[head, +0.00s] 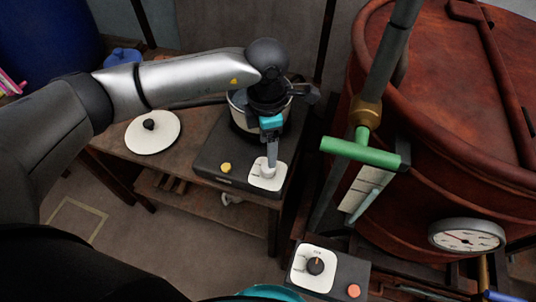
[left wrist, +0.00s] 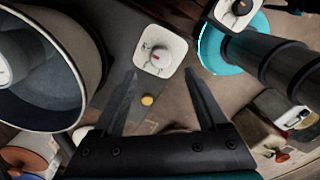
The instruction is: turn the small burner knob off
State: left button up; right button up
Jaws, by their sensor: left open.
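The small burner knob (head: 267,171) sits on a white square plate at the front right corner of the dark burner box (head: 215,150). In the left wrist view my left gripper (left wrist: 161,75) is open, fingers spread to either side of the knob's line. I cannot tell whether they touch it. My right gripper is not in view.
A pot (head: 238,108) stands on the burner behind my wrist. A yellow button (head: 226,168) is left of the knob. A white lid (head: 153,133) lies on the wooden table. A second control box with a black knob (head: 315,266) and a red-brown vat (head: 440,120) are at right.

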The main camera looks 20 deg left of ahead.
pick_arm(q)
notch_tip(320, 180, up, 8)
jog(key=shift+p, duration=0.45)
jog(key=shift+w, duration=0.1)
